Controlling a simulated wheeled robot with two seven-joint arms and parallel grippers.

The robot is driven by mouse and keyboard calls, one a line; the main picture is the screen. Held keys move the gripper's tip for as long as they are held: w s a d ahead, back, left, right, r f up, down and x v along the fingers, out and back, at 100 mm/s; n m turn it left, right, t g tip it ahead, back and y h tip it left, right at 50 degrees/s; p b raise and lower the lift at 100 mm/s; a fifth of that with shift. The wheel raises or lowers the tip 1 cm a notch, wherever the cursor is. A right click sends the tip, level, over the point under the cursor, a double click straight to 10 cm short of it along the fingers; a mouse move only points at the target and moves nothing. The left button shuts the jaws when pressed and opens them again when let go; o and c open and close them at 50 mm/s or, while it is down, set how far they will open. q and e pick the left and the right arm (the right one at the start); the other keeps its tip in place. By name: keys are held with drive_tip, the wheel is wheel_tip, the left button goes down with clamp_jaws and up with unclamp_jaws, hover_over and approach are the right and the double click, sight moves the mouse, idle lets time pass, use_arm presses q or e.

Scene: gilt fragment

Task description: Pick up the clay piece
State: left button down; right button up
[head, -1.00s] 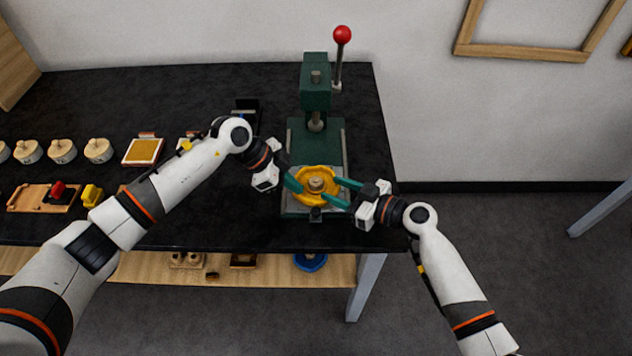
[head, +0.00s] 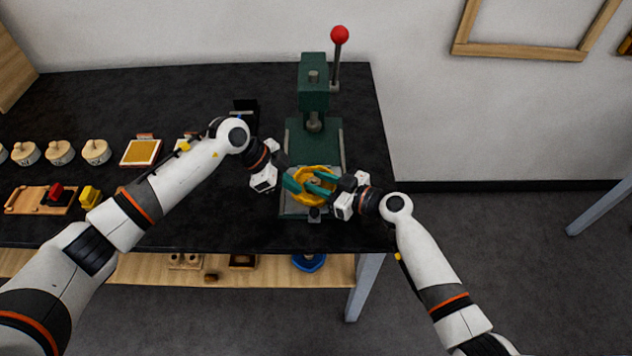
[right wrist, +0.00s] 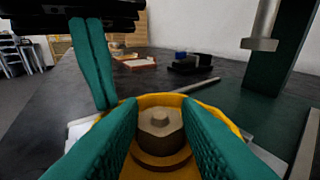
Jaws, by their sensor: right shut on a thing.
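The green press (head: 314,95) stands behind the holder, its ram above and its red-knobbed lever (head: 339,35) at the back. Lidded jars (head: 60,152), a yellow-filled tray (head: 141,152) and a wooden tray (head: 28,200) are at the left. The table's right edge is close.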

sight(320, 183)
use_arm(q)
drive_tip(key=shift+s+a+f, duration=0.15)
drive_tip(key=shift+f, duration=0.25)
use_arm(e)
wheel_tip(320, 183, up, 10)
drive_tip(key=shift+f, duration=0.1)
use_arm(q)
drive_tip(key=shift+w+r, duration=0.2)
drive_tip(key=shift+r, duration=3.1)
use_arm(e)
drive_tip(key=shift+w, duration=0.1)
use_arm(q)
drive_tip(key=v, duration=1.2)
